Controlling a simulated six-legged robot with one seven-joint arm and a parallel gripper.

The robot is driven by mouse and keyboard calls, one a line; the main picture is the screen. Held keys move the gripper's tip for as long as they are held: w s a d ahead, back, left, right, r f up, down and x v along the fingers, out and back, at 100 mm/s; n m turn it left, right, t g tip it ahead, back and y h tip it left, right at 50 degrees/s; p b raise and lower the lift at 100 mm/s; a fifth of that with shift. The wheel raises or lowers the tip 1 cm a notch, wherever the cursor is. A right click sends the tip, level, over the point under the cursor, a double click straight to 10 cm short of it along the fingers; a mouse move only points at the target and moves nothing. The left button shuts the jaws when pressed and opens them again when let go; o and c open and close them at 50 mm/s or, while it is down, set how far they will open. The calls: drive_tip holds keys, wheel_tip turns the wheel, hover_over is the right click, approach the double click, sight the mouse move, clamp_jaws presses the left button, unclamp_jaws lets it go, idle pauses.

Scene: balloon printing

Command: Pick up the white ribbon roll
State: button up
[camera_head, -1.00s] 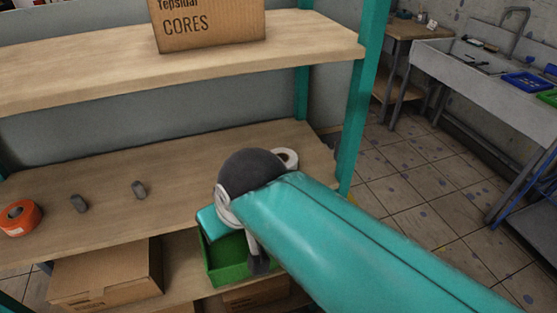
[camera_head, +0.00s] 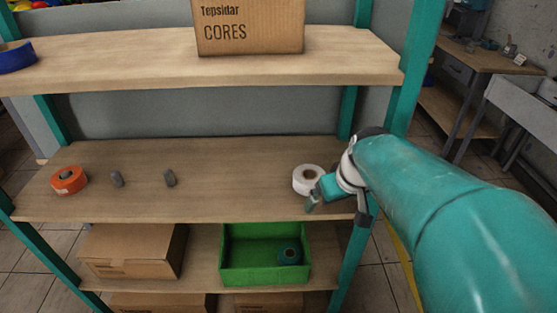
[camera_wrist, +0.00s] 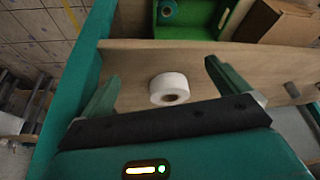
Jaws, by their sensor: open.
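The white ribbon roll (camera_head: 303,182) stands on the right part of the middle wooden shelf (camera_head: 230,190) in the head view. My gripper (camera_head: 320,200) is just right of the roll and in front of it, by the shelf's front edge. In the wrist view the roll (camera_wrist: 170,88) lies ahead, between and beyond the two teal fingers. My gripper (camera_wrist: 160,75) is open and empty there. I cannot tell in the head view whether a finger touches the roll.
Below are a green bin (camera_head: 264,272) with a dark teal roll and a cardboard box (camera_head: 130,255). A teal post (camera_head: 352,240) stands close to my arm.

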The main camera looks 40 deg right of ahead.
approach(310, 176)
drive_tip(key=f, duration=0.2)
drive_tip(key=shift+a+f, duration=0.35)
drive_tip(key=shift+a, duration=0.05)
drive_tip(key=shift+w+f, duration=0.15)
drive_tip(key=x, duration=0.4)
drive_tip(key=shift+w+f, duration=0.15)
drive_tip(key=shift+f, duration=0.2)
drive_tip(key=c, duration=1)
drive_tip(key=shift+c, duration=0.3)
drive_tip(key=shift+r, duration=0.15)
drive_tip(key=shift+r, duration=0.55)
wheel_tip(310, 176, up, 2)
drive_tip(key=shift+r, duration=0.25)
drive_tip(key=s+a, duration=0.2)
drive_tip(key=s, duration=0.6)
drive_tip(key=s+a, duration=0.3)
drive_tip(key=s, duration=0.6)
drive_tip(key=shift+s+f, duration=0.15)
drive_tip(key=shift+s, duration=0.05)
